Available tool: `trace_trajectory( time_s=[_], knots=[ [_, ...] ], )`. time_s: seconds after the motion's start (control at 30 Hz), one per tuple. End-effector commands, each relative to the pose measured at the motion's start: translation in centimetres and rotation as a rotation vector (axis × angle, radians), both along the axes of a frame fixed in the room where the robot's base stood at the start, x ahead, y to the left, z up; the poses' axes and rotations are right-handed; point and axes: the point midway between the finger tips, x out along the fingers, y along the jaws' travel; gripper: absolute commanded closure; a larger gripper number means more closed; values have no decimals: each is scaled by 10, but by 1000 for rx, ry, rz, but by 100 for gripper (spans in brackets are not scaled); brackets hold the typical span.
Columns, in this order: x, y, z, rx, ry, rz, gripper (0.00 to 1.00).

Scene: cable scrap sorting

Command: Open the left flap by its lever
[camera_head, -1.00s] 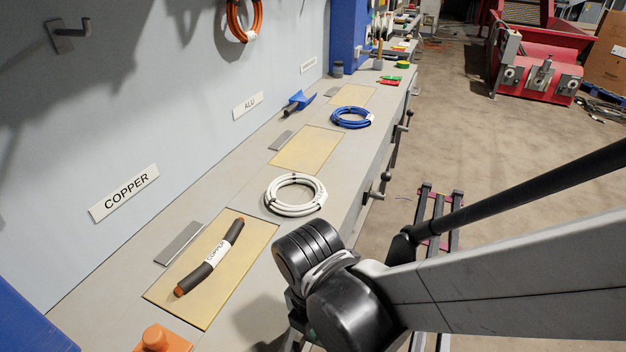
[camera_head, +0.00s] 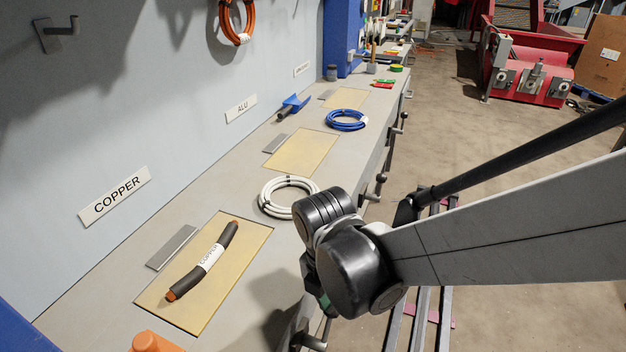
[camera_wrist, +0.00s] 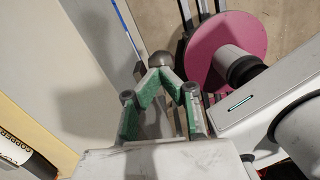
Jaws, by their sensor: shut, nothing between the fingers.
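The left flap (camera_head: 222,285) is the nearest yellow panel in the bench top. It lies flat and closed, with a dark cable piece (camera_head: 203,262) labelled COPPER on it. A lever (camera_head: 312,341) shows at the bench's front edge at the bottom of the head view, partly cut off. My gripper (camera_wrist: 161,76) has green-padded fingers that meet at the tips, with nothing between them. A rounded grey knob (camera_wrist: 160,61) appears just beyond the fingertips in the wrist view; I cannot tell whether they touch. In the head view my wrist hides most of the gripper, beside the bench front.
Two more yellow flaps (camera_head: 302,153) lie farther along the bench, with levers (camera_head: 379,183) on its front edge. A white cable coil (camera_head: 270,203), a blue coil (camera_head: 345,120) and an orange object (camera_head: 153,342) stand on the bench.

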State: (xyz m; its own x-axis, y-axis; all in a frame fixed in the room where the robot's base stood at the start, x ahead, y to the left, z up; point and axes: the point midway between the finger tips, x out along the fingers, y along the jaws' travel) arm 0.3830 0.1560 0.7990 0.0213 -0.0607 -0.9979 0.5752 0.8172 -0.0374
Motion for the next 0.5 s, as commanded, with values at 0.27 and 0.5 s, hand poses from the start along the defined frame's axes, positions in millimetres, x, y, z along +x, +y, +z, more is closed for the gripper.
trace_trajectory(
  time_s=[0.27, 0.5],
  knots=[
    [22, -10, -15, 0, 0, -1, 100],
    [33, -15, -24, 0, 0, 0, 100]
  ],
)
